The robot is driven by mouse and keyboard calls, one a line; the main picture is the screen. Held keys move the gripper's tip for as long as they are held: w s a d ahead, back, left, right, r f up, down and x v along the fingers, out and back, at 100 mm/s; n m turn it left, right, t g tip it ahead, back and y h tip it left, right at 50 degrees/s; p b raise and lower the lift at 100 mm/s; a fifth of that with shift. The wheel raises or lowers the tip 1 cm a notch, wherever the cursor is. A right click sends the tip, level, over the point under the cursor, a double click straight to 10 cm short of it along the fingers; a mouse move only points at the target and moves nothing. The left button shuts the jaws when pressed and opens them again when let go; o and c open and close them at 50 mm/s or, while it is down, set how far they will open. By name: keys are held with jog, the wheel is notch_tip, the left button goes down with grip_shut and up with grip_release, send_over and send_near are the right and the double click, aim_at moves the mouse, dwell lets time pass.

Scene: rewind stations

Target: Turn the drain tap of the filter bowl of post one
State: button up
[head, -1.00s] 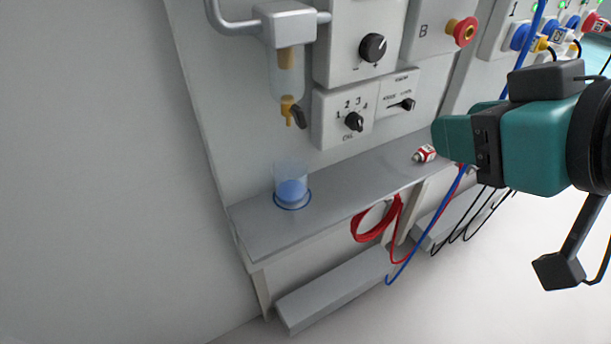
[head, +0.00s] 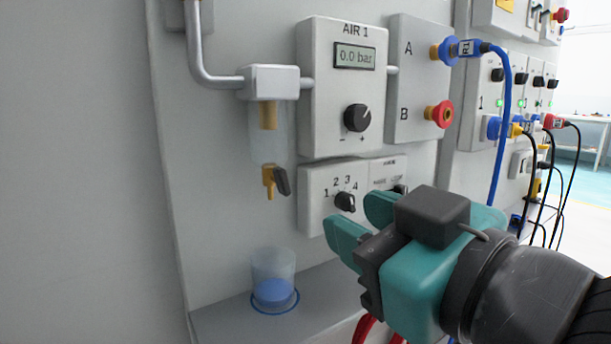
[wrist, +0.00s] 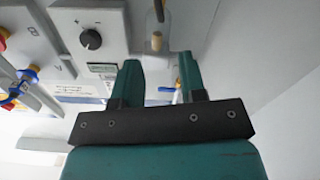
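The filter bowl (head: 268,140) is a clear cylinder under a grey head block (head: 270,82), with a tan element inside. Its drain tap (head: 269,180) is brass with a dark lever (head: 282,181) hanging at its right side. A clear cup (head: 272,278) with blue liquid stands below on the shelf. My gripper (head: 362,220) is open and empty, to the right of and below the tap, clear of it. In the wrist view my gripper's fingers (wrist: 160,80) are apart. The bowl (wrist: 157,25) shows near the top there; I cannot make out the tap.
The AIR 1 box (head: 330,90) reads 0.0 bar. A numbered selector panel (head: 325,200) lies between tap and gripper. Blue and red couplings and a blue hose (head: 505,130) are at right. The wall left of the bowl is bare.

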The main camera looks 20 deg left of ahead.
aim_at(287, 183)
jog(key=x, duration=1.3)
jog(key=shift+w, duration=0.15)
